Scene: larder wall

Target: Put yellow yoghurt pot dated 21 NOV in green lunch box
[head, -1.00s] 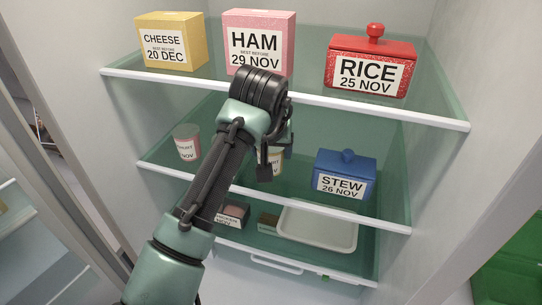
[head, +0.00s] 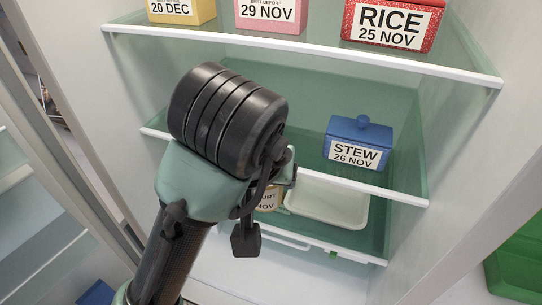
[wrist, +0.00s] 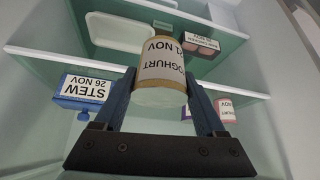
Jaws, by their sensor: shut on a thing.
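The yoghurt pot (wrist: 160,72) is between the two fingers of my gripper (wrist: 160,88), which is shut on it. Its pale label reads YOGHURT and what looks like 21 NOV, partly cut off in the wrist view.
A blue STEW box (head: 357,143) stands on the middle shelf, a white tray (head: 330,203) below. A red RICE box (head: 390,22) and other boxes stand on the top shelf. Another pot (wrist: 227,110) shows in the wrist view. Shelf front edges (head: 300,52) are close by.

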